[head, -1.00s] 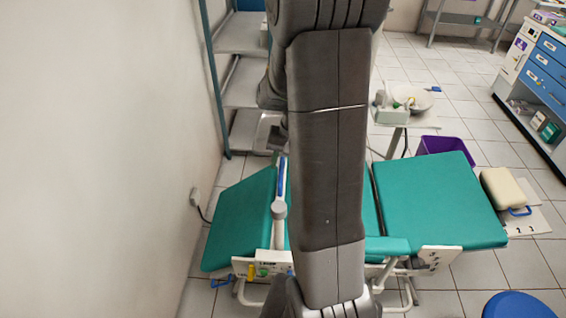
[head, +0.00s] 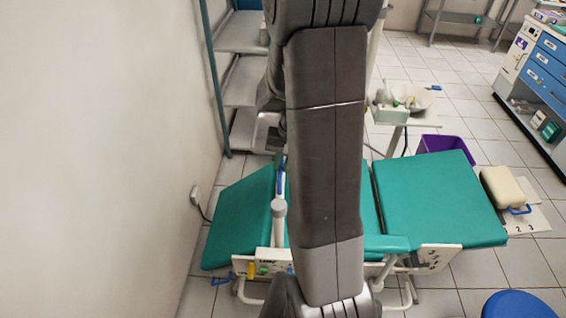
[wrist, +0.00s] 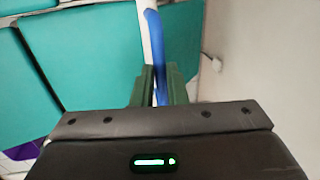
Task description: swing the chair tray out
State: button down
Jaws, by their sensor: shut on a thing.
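The green dental chair (head: 438,200) stretches across the floor in the head view. A white arm with a blue grip (head: 281,180) stands over its left part, beside a white round-topped post (head: 279,222). In the wrist view my gripper (wrist: 161,85) has its dark green fingers shut on the blue grip (wrist: 155,45), with the white bar beside it. Green chair pads (wrist: 90,55) lie to the left there. The tray itself I cannot make out; my arm covers the middle of the chair in the head view.
A bare wall (head: 110,150) runs close along the left. A white labelled panel (head: 262,268) sits on the chair's near side. A side table with a basin (head: 415,97), a purple bin (head: 443,145) and a blue stool (head: 517,305) stand around.

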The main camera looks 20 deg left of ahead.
jog(key=s+a+n+g+h+b, duration=0.1)
jog(key=s+a+n+b, duration=0.1)
jog(key=s+a+n, duration=0.45)
jog(key=s+a+n+g+h+b, duration=0.15)
jog(key=s+n, duration=0.25)
jog(key=n, duration=0.5)
jog(key=s+d+n+t+h, duration=0.2)
jog(key=s+d+n, duration=0.6)
jog(key=n, duration=0.8)
jog(key=shift+s+d+t+b, duration=0.35)
jog(key=shift+s+t, duration=0.05)
jog(key=shift+t, duration=0.05)
